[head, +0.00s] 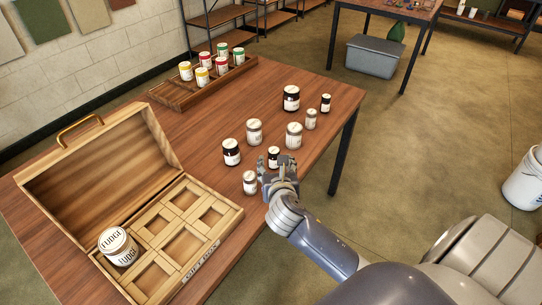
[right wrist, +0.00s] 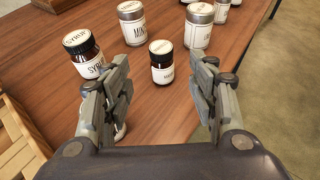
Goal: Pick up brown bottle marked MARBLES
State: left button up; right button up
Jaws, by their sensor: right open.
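The bottle appears a little ahead of the fingertips, not gripped. My left gripper is not in view.
A dark SYRUP jar (right wrist: 84,56) stands close to the left finger. MINTS (right wrist: 132,24) and another clear jar (right wrist: 198,28) stand behind. A small jar (head: 250,183) stands left of the gripper. An open wooden gift box (head: 225,210) holds a FUDGE jar (head: 118,246).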

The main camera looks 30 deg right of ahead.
aim_at(274, 153)
jog(key=x, duration=0.4)
jog(key=shift+w+d+f, duration=0.1)
jog(key=shift+w+d, duration=0.1)
jog(key=shift+w, duration=0.1)
jog(key=shift+x, duration=2.6)
jog(key=shift+d+r, duration=0.1)
jog(key=shift+r, duration=0.15)
jog(key=c, duration=1.2)
